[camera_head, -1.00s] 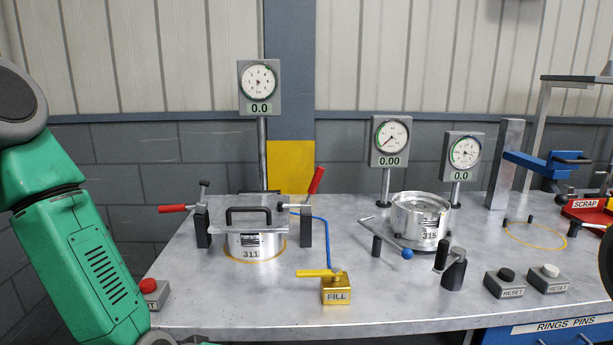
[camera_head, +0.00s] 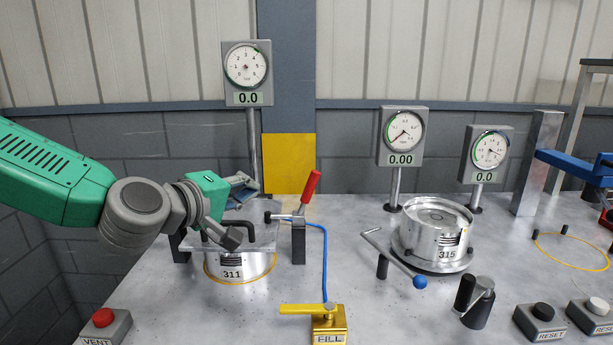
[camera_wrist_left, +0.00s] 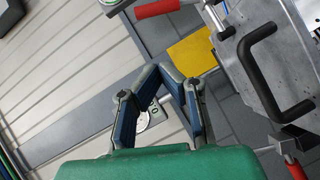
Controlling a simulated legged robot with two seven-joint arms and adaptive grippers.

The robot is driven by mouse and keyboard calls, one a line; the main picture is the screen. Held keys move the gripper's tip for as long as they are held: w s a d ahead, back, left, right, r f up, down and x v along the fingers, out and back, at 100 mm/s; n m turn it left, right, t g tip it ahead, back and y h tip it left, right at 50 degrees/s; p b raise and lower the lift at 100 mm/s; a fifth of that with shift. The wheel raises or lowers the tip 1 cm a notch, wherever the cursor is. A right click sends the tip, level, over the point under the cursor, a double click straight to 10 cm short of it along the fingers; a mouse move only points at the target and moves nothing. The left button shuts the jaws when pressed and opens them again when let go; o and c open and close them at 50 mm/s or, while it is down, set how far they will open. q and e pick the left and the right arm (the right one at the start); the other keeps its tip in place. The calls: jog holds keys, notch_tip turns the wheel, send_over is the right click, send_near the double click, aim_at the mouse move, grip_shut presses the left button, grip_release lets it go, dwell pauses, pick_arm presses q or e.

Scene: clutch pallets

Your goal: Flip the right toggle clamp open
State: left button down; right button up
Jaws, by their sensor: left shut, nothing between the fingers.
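The right toggle clamp (camera_head: 299,225) stands at the right side of the lidded cylinder marked 311 (camera_head: 240,264). Its red handle (camera_head: 311,187) points up and leans slightly right. This handle also shows at the top of the left wrist view (camera_wrist_left: 157,8). My left gripper (camera_head: 254,186) is above and behind the lid, left of that handle and apart from it. In the left wrist view its fingertips (camera_wrist_left: 159,72) meet with nothing between them. The left clamp is mostly hidden behind my arm; its red handle shows in the wrist view (camera_wrist_left: 295,170). My right gripper is out of view.
The lid's black bar handle (camera_head: 262,229) is below my left gripper. A pressure gauge (camera_head: 247,70) stands on a post behind. The yellow FILL valve (camera_head: 327,322) and blue hose (camera_head: 325,262) are in front right. Cylinder 315 (camera_head: 432,236) stands farther right.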

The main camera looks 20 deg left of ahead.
pick_arm(q)
jog(key=d+x, duration=0.2)
jog(key=x, duration=1.1)
jog(key=shift+s+f, duration=0.3)
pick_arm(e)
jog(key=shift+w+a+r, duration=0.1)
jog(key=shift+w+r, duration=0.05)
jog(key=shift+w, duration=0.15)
pick_arm(q)
jog(key=shift+d, duration=0.1)
